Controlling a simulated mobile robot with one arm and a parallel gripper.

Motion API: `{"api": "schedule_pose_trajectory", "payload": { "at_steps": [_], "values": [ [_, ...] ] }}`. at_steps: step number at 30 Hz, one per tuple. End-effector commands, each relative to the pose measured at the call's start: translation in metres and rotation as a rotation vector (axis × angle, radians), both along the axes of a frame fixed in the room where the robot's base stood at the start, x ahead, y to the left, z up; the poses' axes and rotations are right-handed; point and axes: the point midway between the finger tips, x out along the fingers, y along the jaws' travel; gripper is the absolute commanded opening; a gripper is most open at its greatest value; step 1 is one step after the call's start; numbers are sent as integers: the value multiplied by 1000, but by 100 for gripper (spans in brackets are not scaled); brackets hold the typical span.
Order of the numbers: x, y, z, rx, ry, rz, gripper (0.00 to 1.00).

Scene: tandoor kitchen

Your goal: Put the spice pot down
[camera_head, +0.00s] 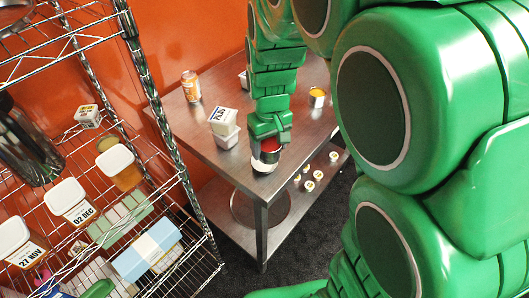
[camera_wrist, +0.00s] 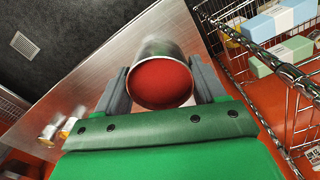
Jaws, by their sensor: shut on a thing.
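The spice pot (camera_head: 265,165) is a small metal cup with red contents, near the front corner of the steel table (camera_head: 206,150). My gripper (camera_head: 268,143) comes down from above and is shut on it. In the wrist view the pot (camera_wrist: 160,84) sits between the two grey fingers of my gripper (camera_wrist: 161,90), with its red top facing the camera. The steel tabletop shows behind it. The pot's base is at or just above the tabletop; I cannot tell whether it touches.
White labelled tubs (camera_head: 223,122) stand left of my gripper, with an orange jar (camera_head: 191,86) behind. A pot with yellow contents (camera_head: 317,98) stands to the right. Small round items (camera_head: 309,185) lie on the lower shelf. A loaded wire rack (camera_head: 177,140) is close at left.

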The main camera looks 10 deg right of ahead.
Motion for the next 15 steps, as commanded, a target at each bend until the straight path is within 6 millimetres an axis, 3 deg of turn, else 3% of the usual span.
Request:
{"api": "schedule_pose_trajectory", "payload": {
  "at_steps": [9,15],
  "values": [
    [25,5,-33,1,1,0,38],
    [35,7,-43,1,0,0,38]
  ]
}}
